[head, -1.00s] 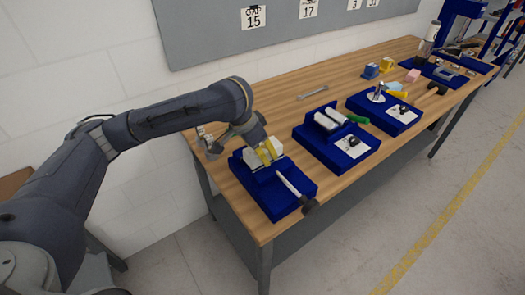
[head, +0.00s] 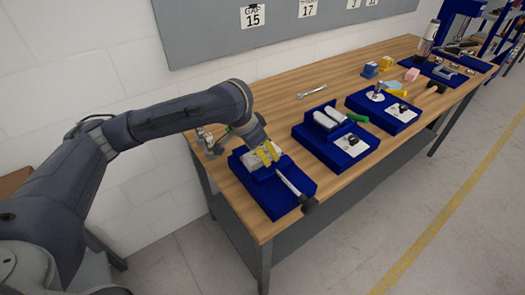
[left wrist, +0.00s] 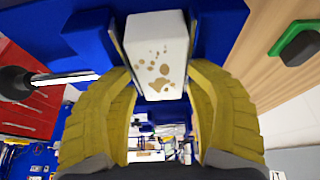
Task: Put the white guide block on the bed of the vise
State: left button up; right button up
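The white guide block (left wrist: 158,50), with brown specks, sits between the two yellow fingers of my left gripper (left wrist: 158,75) in the left wrist view. The fingers flank its sides closely; whether they press on it I cannot tell. In the head view the left gripper (head: 267,154) is low over the blue tray (head: 274,200) at the table's near left, and the block (head: 251,161) shows partly behind the fingers. A grey metal fixture (head: 209,145), possibly the vise, stands at the table's left corner, partly hidden by my arm. My right gripper is out of view.
A black-ended metal rod tool (head: 290,185) lies across the tray. A wrench (head: 315,92) lies behind. Bare wooden table (head: 270,92) lies towards the wall.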

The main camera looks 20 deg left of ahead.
pick_arm(q)
jog(key=shift+s+f, duration=0.25)
jog(key=shift+f, duration=0.15)
jog(key=shift+r, duration=0.6)
jog(key=v, duration=1.2)
jog(key=shift+w+r, duration=0.2)
jog(key=shift+r, duration=0.05)
dwell(1.3)
